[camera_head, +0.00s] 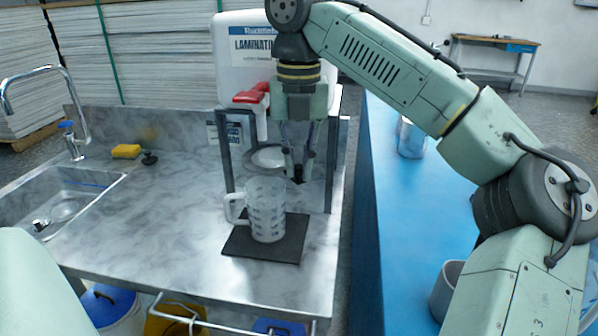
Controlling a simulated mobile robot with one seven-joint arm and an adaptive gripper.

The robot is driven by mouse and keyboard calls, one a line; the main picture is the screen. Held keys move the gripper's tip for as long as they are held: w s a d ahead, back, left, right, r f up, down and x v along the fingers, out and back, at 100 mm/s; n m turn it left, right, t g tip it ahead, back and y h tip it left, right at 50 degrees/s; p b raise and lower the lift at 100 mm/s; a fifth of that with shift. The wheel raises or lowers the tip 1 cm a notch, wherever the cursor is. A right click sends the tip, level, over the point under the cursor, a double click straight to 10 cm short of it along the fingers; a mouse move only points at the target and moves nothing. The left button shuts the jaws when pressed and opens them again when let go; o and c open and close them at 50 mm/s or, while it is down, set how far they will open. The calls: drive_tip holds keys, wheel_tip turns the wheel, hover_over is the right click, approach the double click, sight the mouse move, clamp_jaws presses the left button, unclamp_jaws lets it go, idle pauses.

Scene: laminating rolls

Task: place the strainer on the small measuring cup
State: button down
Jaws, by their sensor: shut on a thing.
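The clear measuring cup (266,212) with graduation marks stands upright on a black mat (283,247), its handle to the left. My gripper (298,176) points down just above and behind the cup, to the right of its rim. It is shut on what looks like the dark handle end of the strainer. The pale round strainer (267,157) extends to the left of the fingers, behind the cup's rim in the picture. The strainer appears raised; its exact height and gap to the cup cannot be told. The fingers hide part of it.
A dark metal frame (228,153) stands around the gripper's area, with a white laminating container (230,70) behind. The sink and tap (75,150) are left, with a yellow sponge (126,151). A metal cup (411,140) stands on the blue table (400,210) at right.

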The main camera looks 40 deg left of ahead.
sight(299, 177)
drive_tip(key=f, duration=0.3)
drive_tip(key=shift+w+a, duration=0.15)
drive_tip(key=shift+w, duration=0.15)
drive_tip(key=shift+s+f, duration=0.1)
drive_tip(key=shift+f, duration=0.2)
drive_tip(key=c, duration=1.9)
unclamp_jaws()
drive_tip(key=shift+o, duration=1.2)
wheel_tip(299, 177, up, 12)
drive_tip(key=p, duration=0.3)
